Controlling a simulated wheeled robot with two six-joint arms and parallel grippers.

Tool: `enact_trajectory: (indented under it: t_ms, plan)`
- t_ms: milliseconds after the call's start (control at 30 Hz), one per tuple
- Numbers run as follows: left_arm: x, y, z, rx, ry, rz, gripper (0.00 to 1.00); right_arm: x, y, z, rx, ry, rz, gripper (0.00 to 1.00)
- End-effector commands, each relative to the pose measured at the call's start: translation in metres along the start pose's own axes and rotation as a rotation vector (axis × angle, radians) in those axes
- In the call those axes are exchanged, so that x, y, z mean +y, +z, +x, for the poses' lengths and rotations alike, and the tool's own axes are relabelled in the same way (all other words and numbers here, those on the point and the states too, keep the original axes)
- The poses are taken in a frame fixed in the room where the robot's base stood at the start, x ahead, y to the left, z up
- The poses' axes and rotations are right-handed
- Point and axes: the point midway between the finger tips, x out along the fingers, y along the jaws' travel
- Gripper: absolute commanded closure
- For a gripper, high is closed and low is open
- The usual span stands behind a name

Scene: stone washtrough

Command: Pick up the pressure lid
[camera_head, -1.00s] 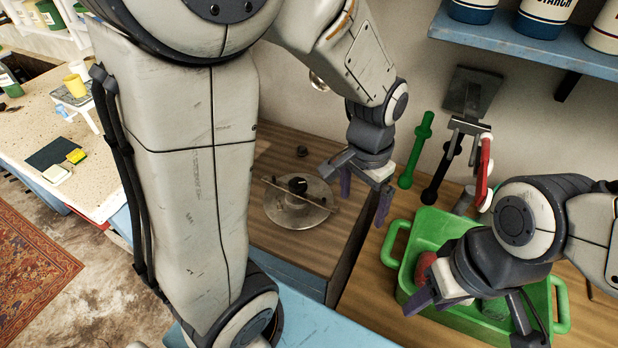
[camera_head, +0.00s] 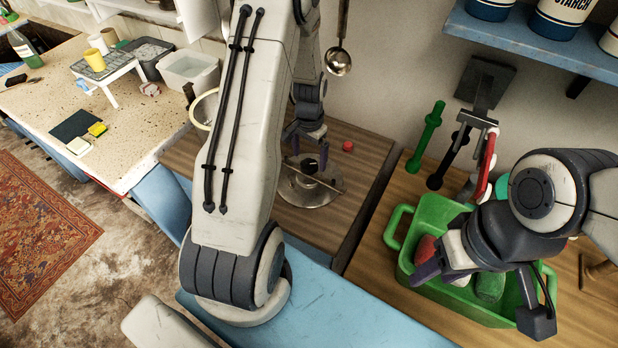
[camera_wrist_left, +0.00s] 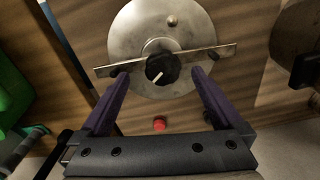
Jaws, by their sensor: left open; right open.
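The pressure lid (camera_head: 298,194) is a round metal disc with a flat crossbar and a black centre knob. It lies on the brown wooden counter and also shows in the left wrist view (camera_wrist_left: 125,35). My left gripper (camera_head: 306,160) is over it, open and empty. In the left wrist view its purple fingers (camera_wrist_left: 160,82) point at the lid, one on each side of the knob, near the crossbar. I cannot tell whether they touch it. My right gripper (camera_head: 436,268) is open at the green basin, beside a red item (camera_head: 425,249); its fingers are partly hidden.
The green basin (camera_head: 395,228) stands right of the lid, with a green item (camera_head: 489,286) inside. A small red knob (camera_head: 347,146) is behind the lid. A ladle (camera_head: 338,62) hangs on the wall. A blue shelf (camera_head: 540,45) is at upper right.

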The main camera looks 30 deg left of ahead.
Motion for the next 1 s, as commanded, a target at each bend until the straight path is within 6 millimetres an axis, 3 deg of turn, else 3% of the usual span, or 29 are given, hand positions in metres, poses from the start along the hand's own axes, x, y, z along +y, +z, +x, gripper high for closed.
enact_trajectory:
  t_ms: [333, 633, 900, 1000]
  plan:
    - [-0.004, -0.003, 0.041, -0.002, 0.001, 0.0, 0.0, -0.001, -0.001, -0.017, 0.0, 0.0, 0.001, 0.5]
    - [-0.004, -0.003, 0.046, 0.0, 0.0, 0.0, 0.0, -0.001, -0.001, -0.017, 0.0, 0.0, 0.001, 0.5]
    - [-0.004, -0.003, 0.046, 0.0, 0.001, 0.0, 1.0, -0.001, -0.001, -0.017, 0.0, 0.0, 0.001, 0.5]
    - [-0.004, -0.004, 0.045, 0.002, 0.0, 0.0, 1.0, -0.001, -0.001, -0.017, 0.0, 0.0, 0.001, 0.5]
